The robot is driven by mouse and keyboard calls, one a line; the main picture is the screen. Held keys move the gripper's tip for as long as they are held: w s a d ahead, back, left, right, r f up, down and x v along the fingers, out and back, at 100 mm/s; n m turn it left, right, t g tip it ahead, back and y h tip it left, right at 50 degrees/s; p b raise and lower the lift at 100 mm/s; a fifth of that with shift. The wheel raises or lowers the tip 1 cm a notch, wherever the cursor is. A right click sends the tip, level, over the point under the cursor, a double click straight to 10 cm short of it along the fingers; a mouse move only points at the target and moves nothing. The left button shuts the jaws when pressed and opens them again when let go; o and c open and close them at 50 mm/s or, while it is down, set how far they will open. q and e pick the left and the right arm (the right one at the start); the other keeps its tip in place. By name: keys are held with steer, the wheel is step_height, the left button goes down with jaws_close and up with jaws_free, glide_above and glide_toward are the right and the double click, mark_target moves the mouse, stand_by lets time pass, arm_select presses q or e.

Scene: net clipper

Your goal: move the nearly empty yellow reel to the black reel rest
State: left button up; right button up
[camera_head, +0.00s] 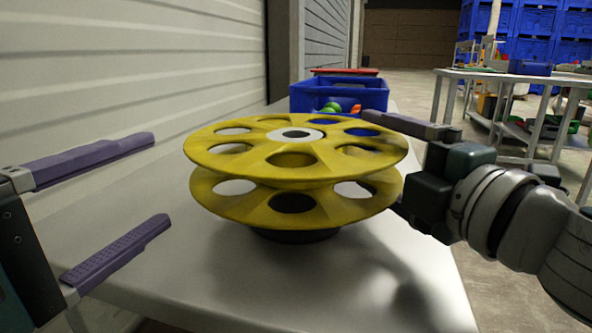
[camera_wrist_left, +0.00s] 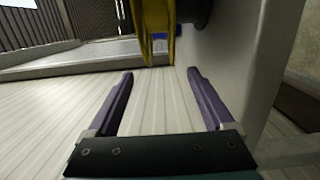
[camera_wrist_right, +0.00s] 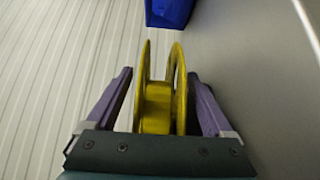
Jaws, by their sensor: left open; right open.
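My right gripper (camera_wrist_right: 160,75) is open at the reel's right side, one finger above the upper flange and one by the lower flange. The reel's rim (camera_wrist_right: 155,108) shows between these fingers. My left gripper (camera_head: 160,178) is open and empty, left of the reel and apart from it. The reel (camera_wrist_left: 152,30) also shows beyond its fingers.
A blue crate (camera_head: 338,96) with coloured items stands behind the reel on the grey table (camera_head: 230,285). A ribbed wall (camera_head: 120,70) runs along the left. Another table (camera_head: 500,75) and stacked blue crates (camera_head: 535,22) stand at the back right. The table front is clear.

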steer(key=v, duration=1)
steer(key=shift+s+d, duration=0.15)
steer(key=shift+s, duration=0.1)
steer(key=shift+s+d, duration=0.3)
steer(key=shift+s, duration=0.35)
steer(key=shift+r, duration=0.15)
